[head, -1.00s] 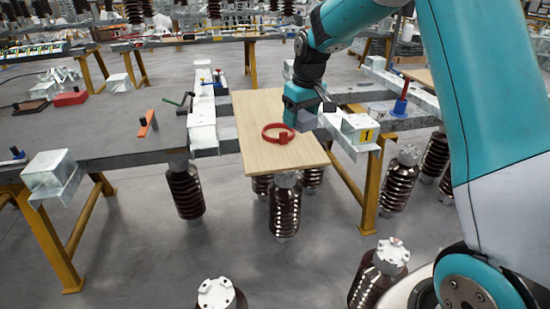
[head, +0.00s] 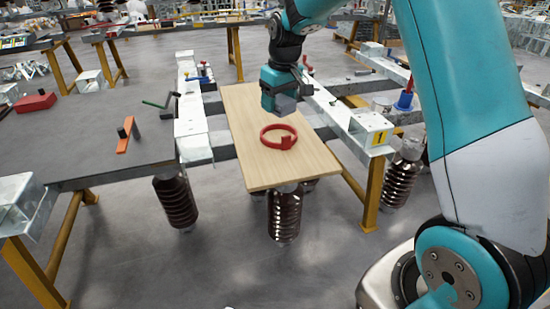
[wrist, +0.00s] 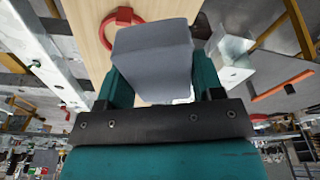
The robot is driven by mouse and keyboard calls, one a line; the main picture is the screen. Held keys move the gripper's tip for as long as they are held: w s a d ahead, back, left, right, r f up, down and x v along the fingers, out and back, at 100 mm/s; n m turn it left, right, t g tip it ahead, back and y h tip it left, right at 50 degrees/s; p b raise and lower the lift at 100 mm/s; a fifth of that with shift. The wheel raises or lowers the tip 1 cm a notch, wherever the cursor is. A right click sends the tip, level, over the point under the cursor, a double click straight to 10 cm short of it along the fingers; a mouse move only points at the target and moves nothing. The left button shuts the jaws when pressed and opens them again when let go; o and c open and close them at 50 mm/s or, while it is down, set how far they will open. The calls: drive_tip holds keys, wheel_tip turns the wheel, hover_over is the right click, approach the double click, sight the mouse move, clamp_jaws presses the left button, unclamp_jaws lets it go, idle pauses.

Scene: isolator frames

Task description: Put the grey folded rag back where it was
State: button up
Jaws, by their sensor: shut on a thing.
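The grey folded rag (wrist: 153,58) is a smooth, block-like grey bundle. In the wrist view my gripper (wrist: 160,85) is shut on it, with one teal finger on each side. In the head view my gripper (head: 283,100) hangs above the far half of the wooden board, and the rag (head: 284,105) shows as a small grey patch below it. The rag appears to be held above the board, though the exact gap is hard to tell. The wooden board (head: 245,160) lies across the metal rails. A red ring (head: 279,137) lies on it, just nearer than the rag.
A grey table (head: 100,155) at left holds an orange tool (head: 124,135) and a red block (head: 35,102). Metal rails carry a box marked 1 (head: 371,128) and a blue cone-like item (head: 404,102). Brown ribbed insulators (head: 175,200) stand below. The board's near end is bare.

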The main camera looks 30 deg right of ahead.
hover_over(278, 166)
drive_tip(key=f, duration=1.4)
drive_tip(key=shift+s+d+f, duration=0.15)
drive_tip(key=shift+s, duration=0.1)
drive_tip(key=shift+f, duration=2.7)
drive_tip(key=o, duration=1)
drive_tip(key=shift+c, duration=0.2)
